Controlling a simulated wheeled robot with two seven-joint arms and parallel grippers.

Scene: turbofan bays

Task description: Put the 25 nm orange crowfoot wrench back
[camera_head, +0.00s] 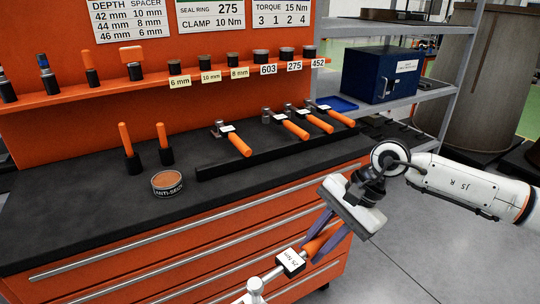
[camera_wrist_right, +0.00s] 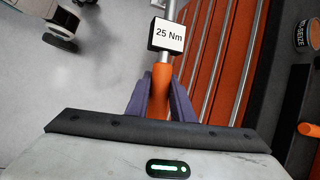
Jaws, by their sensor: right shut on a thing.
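My right gripper (camera_head: 318,238) is shut on the orange handle of the 25 Nm wrench (camera_head: 316,246). It holds the wrench in front of the bench drawers, below the bench top. The white 25 Nm tag (camera_wrist_right: 166,35) faces up in the right wrist view, beyond the fingers. A long black rack (camera_head: 215,170) on the bench carries several similar orange-handled wrenches (camera_head: 240,145), with a wider gap between the leftmost one and the others. My left gripper is not in view.
An anti-seize tin (camera_head: 167,184) and two orange-handled tools (camera_head: 127,140) in black holders stand left of the rack. An orange shelf (camera_head: 130,82) with labelled sockets runs behind. A blue cabinet (camera_head: 378,75) sits on the grey shelving at right. The front bench top is mostly clear.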

